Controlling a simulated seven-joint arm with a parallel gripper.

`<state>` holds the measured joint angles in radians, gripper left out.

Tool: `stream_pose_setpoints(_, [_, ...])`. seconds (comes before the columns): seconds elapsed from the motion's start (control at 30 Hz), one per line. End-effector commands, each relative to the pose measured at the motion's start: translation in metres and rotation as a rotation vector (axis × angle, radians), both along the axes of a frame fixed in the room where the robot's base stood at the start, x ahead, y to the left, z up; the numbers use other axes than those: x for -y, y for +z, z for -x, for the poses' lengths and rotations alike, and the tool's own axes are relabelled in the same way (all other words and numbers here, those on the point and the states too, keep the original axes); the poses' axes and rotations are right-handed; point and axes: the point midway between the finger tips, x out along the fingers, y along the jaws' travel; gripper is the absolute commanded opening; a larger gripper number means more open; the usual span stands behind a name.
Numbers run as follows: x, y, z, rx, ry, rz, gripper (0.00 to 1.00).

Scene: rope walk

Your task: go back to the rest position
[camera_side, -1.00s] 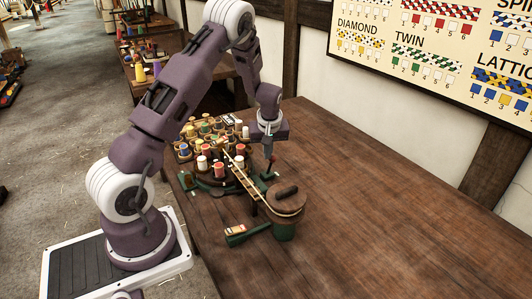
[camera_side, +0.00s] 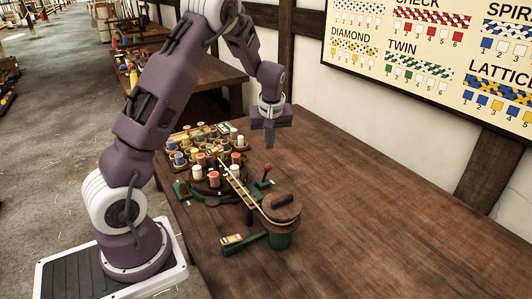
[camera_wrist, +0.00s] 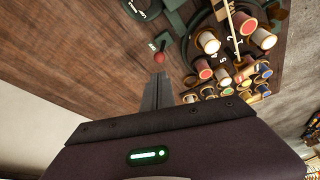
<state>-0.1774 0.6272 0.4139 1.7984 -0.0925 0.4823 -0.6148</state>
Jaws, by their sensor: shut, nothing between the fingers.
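My gripper (camera_side: 269,146) is shut and empty, pointing down above the table, behind the braiding machine and clear of it. In the wrist view its closed fingers (camera_wrist: 157,92) show with nothing between them. A lever with a red knob (camera_side: 267,167) stands on the machine's far right side, below my gripper; its knob also shows in the wrist view (camera_wrist: 159,58). The machine carries several bobbins (camera_side: 214,179) in red and white. A pale braid (camera_side: 240,185) runs from it to a green drum with a round wooden top (camera_side: 281,207).
A crowd of coloured spools (camera_side: 200,135) stands behind and left of the machine. The wooden table (camera_side: 390,220) is bare to the right. A pattern board (camera_side: 430,55) hangs on the wall. More tables with spools (camera_side: 130,60) stand farther back.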

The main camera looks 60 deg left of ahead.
Motion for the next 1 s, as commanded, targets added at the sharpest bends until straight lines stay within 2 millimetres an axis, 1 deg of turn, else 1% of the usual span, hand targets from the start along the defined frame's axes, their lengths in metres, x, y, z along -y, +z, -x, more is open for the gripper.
stream_pose_setpoints(0.03, [0.002,0.006,-0.001,0.001,-0.001,-0.001,0.00])
stream_pose_setpoints(0.13, [0.004,0.012,0.000,-0.002,-0.001,0.000,0.00])
stream_pose_setpoints(0.47, [0.005,0.014,0.001,-0.003,0.000,0.002,0.00])
stream_pose_setpoints(0.53, [0.014,0.025,0.003,0.007,-0.024,0.012,0.00])
stream_pose_setpoints(0.57, [0.024,0.035,0.005,0.015,-0.049,0.024,0.00])
stream_pose_setpoints(0.63, [0.058,0.069,0.018,0.044,-0.149,0.058,0.00])
stream_pose_setpoints(0.67, [0.077,0.087,0.027,0.059,-0.210,0.073,0.00])
stream_pose_setpoints(0.7, [0.105,0.111,0.045,0.077,-0.306,0.090,0.00])
stream_pose_setpoints(0.73, [0.125,0.127,0.060,0.090,-0.381,0.098,0.00])
stream_pose_setpoints(0.77, [0.144,0.140,0.078,0.100,-0.459,0.100,0.00])
stream_pose_setpoints(0.8, [0.168,0.156,0.102,0.112,-0.565,0.094,0.00])
stream_pose_setpoints(0.87, [0.198,0.172,0.141,0.128,-0.717,0.073,0.00])
stream_pose_setpoints(0.9, [0.214,0.177,0.167,0.135,-0.812,0.050,0.00])
stream_pose_setpoints(1.0, [0.239,0.178,0.221,0.136,-1.003,-0.020,0.00])
